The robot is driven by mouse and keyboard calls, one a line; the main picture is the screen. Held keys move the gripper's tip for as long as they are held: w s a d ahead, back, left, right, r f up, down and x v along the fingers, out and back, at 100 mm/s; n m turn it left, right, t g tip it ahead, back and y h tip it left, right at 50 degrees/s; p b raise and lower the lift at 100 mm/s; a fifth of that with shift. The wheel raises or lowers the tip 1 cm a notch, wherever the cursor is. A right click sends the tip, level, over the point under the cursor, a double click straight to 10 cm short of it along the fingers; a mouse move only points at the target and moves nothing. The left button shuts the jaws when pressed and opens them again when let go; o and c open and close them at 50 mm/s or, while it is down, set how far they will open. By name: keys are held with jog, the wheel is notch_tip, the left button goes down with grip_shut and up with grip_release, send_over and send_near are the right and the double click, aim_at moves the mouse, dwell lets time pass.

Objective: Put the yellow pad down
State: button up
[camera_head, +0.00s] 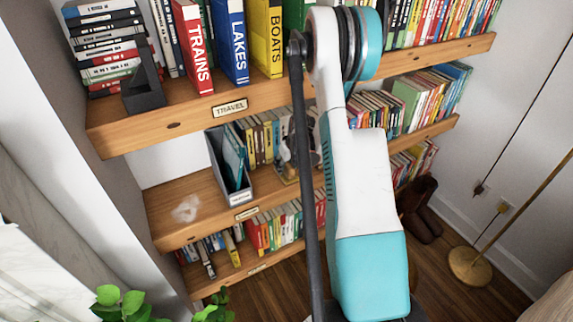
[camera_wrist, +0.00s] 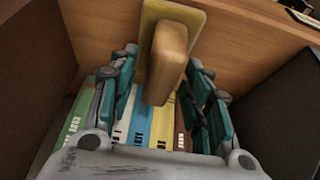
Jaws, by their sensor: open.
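The yellow pad (camera_wrist: 172,55) is in the upper middle of the wrist view. It looks like a yellow-tan block on a flatter yellow backing, in front of a wooden surface. My gripper (camera_wrist: 158,72) is open, with its teal-and-grey fingers on either side of the pad. Gaps show between the fingers and the block. I cannot tell whether the pad rests on the wood. In the head view my arm covers much of the middle shelf, and I cannot make out the pad there.
Books (camera_wrist: 140,122) stand close below the fingers in the wrist view, with dark panels (camera_wrist: 35,60) at the sides. In the head view, a grey bookend holder (camera_head: 238,180) stands on the middle shelf (camera_head: 170,215). Shelf left of it is mostly clear.

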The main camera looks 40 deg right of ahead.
jog(key=p+v, duration=0.4)
jog(key=v, duration=0.8)
jog(key=shift+r, duration=0.15)
